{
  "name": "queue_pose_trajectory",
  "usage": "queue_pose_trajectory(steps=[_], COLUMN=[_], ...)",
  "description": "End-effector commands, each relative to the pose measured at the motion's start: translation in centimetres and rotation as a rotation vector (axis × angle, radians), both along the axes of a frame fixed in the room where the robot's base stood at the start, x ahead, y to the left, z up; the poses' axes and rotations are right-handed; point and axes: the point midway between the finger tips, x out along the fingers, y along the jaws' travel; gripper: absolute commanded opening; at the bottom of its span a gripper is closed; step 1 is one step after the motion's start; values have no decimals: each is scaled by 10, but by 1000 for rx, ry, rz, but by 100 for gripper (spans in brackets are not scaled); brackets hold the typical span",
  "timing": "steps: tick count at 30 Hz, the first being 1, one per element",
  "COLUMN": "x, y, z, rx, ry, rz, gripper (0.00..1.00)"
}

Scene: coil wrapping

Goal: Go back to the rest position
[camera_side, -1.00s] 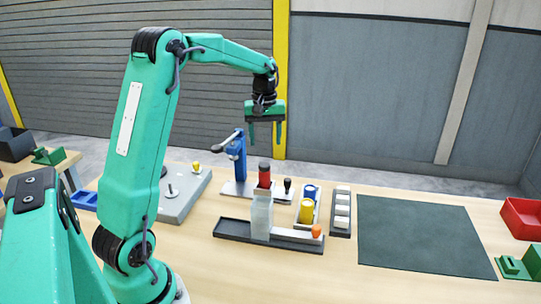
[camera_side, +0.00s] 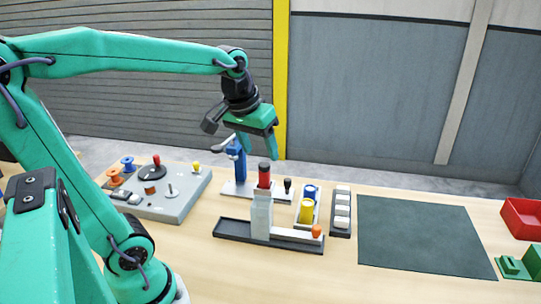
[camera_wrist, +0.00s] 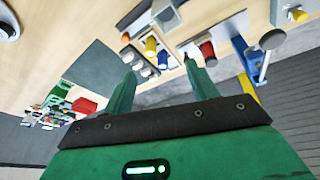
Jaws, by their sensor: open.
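My gripper (camera_side: 257,140) is open and empty in the side view, in the air above the far part of the table, close to the blue lever press (camera_side: 236,160). Its green fingers point down and a little to the right. In the wrist view, the two fingers of my gripper (camera_wrist: 157,80) stand apart with nothing between them. The tabletop shows beyond them.
A dark tray (camera_side: 233,230) holds a pale block with a red-topped cylinder by it. Yellow and blue cylinders (camera_side: 306,211) and a rack of white pieces (camera_side: 342,212) stand to its right. A grey panel (camera_side: 185,203) is left. A bare dark mat (camera_side: 420,237) and a red bin (camera_side: 522,218) lie right.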

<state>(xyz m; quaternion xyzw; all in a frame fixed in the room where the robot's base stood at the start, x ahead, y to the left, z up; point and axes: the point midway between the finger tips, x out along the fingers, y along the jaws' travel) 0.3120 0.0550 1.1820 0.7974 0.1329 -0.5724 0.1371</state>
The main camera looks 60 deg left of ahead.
Motion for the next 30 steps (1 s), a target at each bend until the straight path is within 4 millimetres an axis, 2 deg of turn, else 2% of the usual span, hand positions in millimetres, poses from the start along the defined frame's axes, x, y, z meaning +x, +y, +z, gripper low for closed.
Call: queue_pose_trajectory(steps=[6, 15, 21, 30], x=[-37, -77, -87, -88], y=[-27, -50, -55, -56], z=[-3, -18, -23, -24], rx=[38, 85, 98, 100], ry=[-67, -142, -163, -164], rz=[-149, -323, -369, -373], gripper=[58, 58, 58, 58])
